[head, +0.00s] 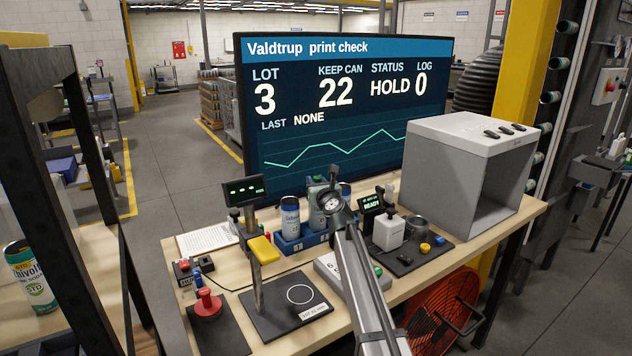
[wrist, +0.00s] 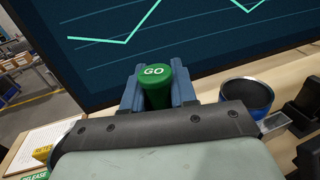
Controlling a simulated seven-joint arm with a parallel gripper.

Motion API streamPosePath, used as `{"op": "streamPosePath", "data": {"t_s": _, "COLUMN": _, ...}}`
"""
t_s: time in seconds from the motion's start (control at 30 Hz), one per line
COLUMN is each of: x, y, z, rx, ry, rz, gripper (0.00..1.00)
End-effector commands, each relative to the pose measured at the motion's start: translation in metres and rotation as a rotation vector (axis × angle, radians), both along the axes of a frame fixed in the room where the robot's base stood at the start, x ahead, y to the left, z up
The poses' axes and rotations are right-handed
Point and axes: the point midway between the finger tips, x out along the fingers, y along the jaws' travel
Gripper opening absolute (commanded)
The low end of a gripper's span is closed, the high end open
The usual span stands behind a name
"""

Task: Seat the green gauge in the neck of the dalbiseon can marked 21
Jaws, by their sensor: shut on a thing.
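In the wrist view the green gauge (wrist: 155,84), its top marked GO, is between the blue-grey jaws of my gripper (wrist: 157,92), which is shut on it. Its lower end is hidden, so I cannot tell whether it touches a can. An open can mouth with a blue rim (wrist: 247,92) shows to the right of the gauge, apart from it. In the head view, blue-labelled cans stand in a blue rack: one at the left (head: 290,217) and another beside it (head: 317,217), partly behind my arm. The number 21 is not readable on any can.
A large screen (head: 340,110) stands close behind the rack, reading keep can 22 and status HOLD. A gauge stand (head: 258,250) is front left. A grey box (head: 470,180) and a small station (head: 388,232) are at the right.

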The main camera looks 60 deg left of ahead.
Motion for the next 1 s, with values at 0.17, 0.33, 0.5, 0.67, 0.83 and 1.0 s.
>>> {"op": "streamPosePath", "data": {"t_s": 0.17, "x": 0.0, "y": 0.0, "z": 0.0, "rx": 0.0, "ry": 0.0, "rz": -0.001, "gripper": 0.39}}
{"op": "streamPosePath", "data": {"t_s": 0.33, "x": 0.0, "y": 0.0, "z": 0.0, "rx": 0.0, "ry": 0.0, "rz": 0.0, "gripper": 0.56}}
{"op": "streamPosePath", "data": {"t_s": 0.5, "x": 0.0, "y": 0.0, "z": 0.0, "rx": 0.0, "ry": 0.0, "rz": 0.0, "gripper": 0.57}}
{"op": "streamPosePath", "data": {"t_s": 0.67, "x": 0.0, "y": -0.002, "z": -0.001, "rx": 0.0, "ry": 0.0, "rz": 0.0, "gripper": 0.57}}
{"op": "streamPosePath", "data": {"t_s": 0.83, "x": -0.003, "y": -0.011, "z": -0.001, "rx": 0.0, "ry": 0.0, "rz": -0.001, "gripper": 0.57}}
{"op": "streamPosePath", "data": {"t_s": 1.0, "x": -0.009, "y": -0.033, "z": -0.001, "rx": 0.0, "ry": 0.0, "rz": -0.001, "gripper": 0.57}}
